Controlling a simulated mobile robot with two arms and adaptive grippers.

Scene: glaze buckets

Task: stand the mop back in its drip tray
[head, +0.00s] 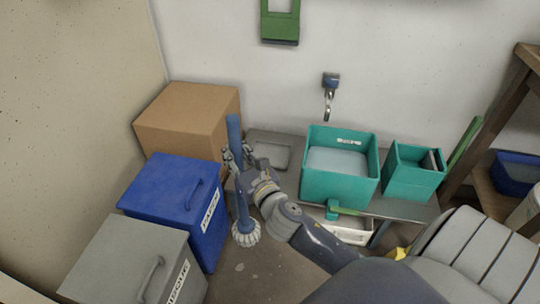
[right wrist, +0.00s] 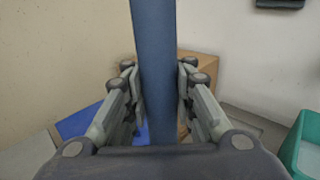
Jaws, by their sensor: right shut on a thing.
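The mop has a blue handle (head: 242,207) and a pale, stringy head (head: 246,234). It stands about upright in the head view, its head low over the floor beside the blue bin; I cannot tell whether it touches the floor. My right gripper (head: 236,160) is shut on the upper handle. In the right wrist view the handle (right wrist: 156,70) runs up between the two fingers (right wrist: 158,100). A shallow grey tray (head: 270,139), seemingly the drip tray, lies behind my gripper and is partly hidden by it. My left gripper is not in view.
A cardboard box (head: 190,108), a blue lidded bin (head: 165,190) and a grey lidded bin (head: 125,255) line the left. A teal basin (head: 341,185) and a smaller teal container (head: 412,180) stand on a bench at right. Bare floor shows around the mop head.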

